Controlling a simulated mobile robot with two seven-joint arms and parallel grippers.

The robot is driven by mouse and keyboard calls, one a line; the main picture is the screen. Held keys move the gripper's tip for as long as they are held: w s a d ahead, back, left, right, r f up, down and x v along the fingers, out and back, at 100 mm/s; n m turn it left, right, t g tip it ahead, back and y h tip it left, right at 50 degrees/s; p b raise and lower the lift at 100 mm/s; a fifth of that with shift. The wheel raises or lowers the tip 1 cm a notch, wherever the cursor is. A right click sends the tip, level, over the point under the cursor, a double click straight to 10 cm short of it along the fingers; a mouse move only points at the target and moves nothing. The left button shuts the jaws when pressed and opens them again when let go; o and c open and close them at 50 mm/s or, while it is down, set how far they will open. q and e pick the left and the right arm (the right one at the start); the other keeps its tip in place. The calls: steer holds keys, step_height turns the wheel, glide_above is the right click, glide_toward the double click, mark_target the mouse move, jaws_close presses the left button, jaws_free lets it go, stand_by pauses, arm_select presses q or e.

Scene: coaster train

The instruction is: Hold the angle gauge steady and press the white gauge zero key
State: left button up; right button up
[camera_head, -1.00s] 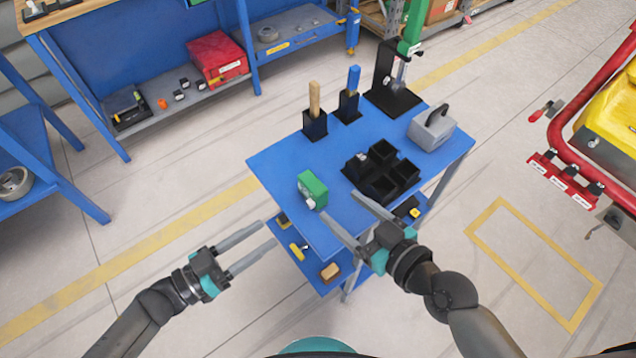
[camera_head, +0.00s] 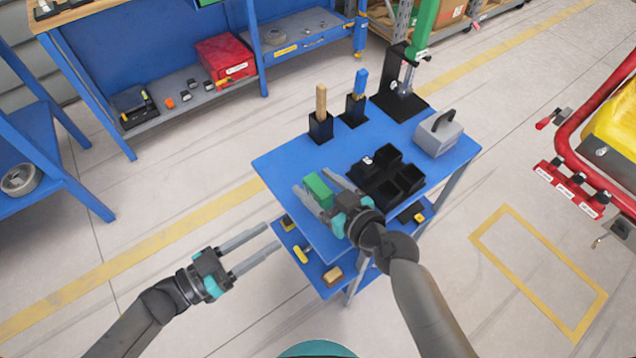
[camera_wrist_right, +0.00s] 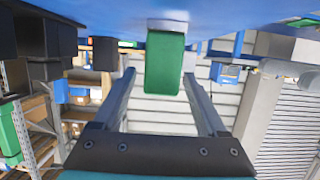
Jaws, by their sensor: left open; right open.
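The angle gauge looks to be the small green block (camera_head: 319,190) near the front left edge of the blue cart top (camera_head: 285,165). My right gripper (camera_head: 312,181) is open, with its fingers reaching along either side of the block. In the right wrist view, the green block (camera_wrist_right: 165,65) stands between the two spread fingers, with gaps on both sides. A pale patch (camera_wrist_right: 168,14) shows at its upper end; I cannot tell whether it is the white zero key. My left gripper (camera_head: 272,237) is open and empty, left of the cart and below its top.
Black bins (camera_head: 385,177) stand just right of my right gripper. Black holders with a wooden handle (camera_head: 321,100) and a blue handle (camera_head: 360,82), a black stand (camera_head: 400,98) and a grey case (camera_head: 438,138) are further back. The cart's left part is clear.

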steer(key=shift+c, duration=0.2)
jaws_close()
stand_by(0.3)
arm_select(q)
steer(key=shift+s+a+r+g, duration=0.1)
steer(key=shift+r+g, duration=0.05)
steer(key=shift+g, duration=0.15)
steer(key=c, duration=0.4)
steer(key=shift+s+a+r+m+y, duration=0.1)
steer(key=shift+a+r+m+y, duration=0.05)
steer(key=shift+r+m+y, duration=0.3)
steer(key=c, duration=0.3)
steer(key=shift+r+m+g+y, duration=0.25)
steer(key=shift+g, duration=0.15)
jaws_close()
steer(key=shift+y, duration=0.3)
steer(key=shift+r+x, duration=0.15)
steer(key=shift+x, duration=1.25)
steer(key=shift+r+x, duration=0.15)
steer(key=shift+x, duration=1.3)
steer(key=shift+r+x, duration=0.2)
steer(key=shift+x, duration=1.2)
